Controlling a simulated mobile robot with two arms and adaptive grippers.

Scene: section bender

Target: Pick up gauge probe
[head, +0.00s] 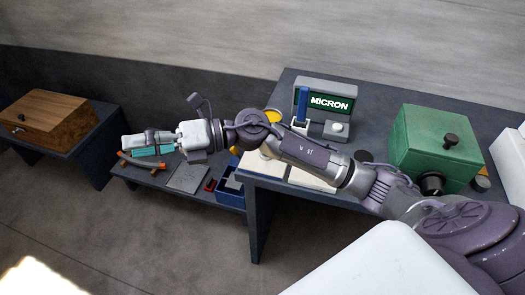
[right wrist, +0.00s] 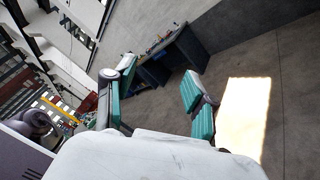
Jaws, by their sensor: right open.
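On the dark table, a grey gauge unit (head: 330,126) with a green MICRON display stands at the back. A slim blue upright piece (head: 302,104) rises at its left front and may be the gauge probe; I cannot tell for sure. My right arm crosses in front of the table. My right gripper (head: 135,145) reaches out past the table's left side, above the lower bench, well left of the gauge unit. In the right wrist view my right gripper (right wrist: 158,80) has its teal-padded fingers spread with nothing between them. My left gripper is not in view.
A green box (head: 425,145) with a black knob stands on the table's right. The lower bench holds a grey plate (head: 187,178), a blue bin (head: 230,192) and an orange-ended curved tool (head: 140,162). A wooden box (head: 45,118) sits far left. Open floor lies in front.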

